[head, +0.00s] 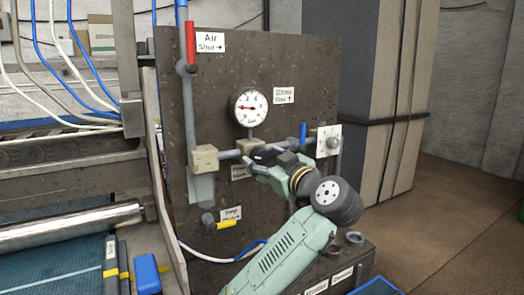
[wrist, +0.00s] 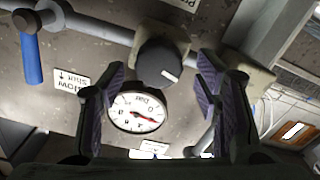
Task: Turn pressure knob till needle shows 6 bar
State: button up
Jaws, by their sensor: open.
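The pressure gauge (head: 248,107) is a round white dial on the dark panel; its red needle points left in the head view. In the wrist view the gauge (wrist: 138,112) appears upside down, with the needle toward its right rim; I cannot read the exact value. The pressure knob (wrist: 160,65) is dark and round with a white mark. My gripper (wrist: 161,72) is open, one finger on each side of the knob, with a visible gap to both; its depth along the knob is unclear. In the head view my gripper (head: 263,158) is at the pipe below the gauge and hides the knob.
A red-handled valve (head: 190,45) is at the panel's upper left. A blue handle (head: 303,131) stands right of the gauge, and it shows in the wrist view (wrist: 32,60). A pipe runs across the panel behind my gripper.

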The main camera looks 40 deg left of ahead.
jog(key=shift+x, duration=1.15)
jog(key=shift+c, duration=0.6)
jog(key=c, duration=1)
jog(key=shift+c, duration=0.2)
jog(key=shift+w+f, duration=0.1)
jog(key=shift+f, duration=0.05)
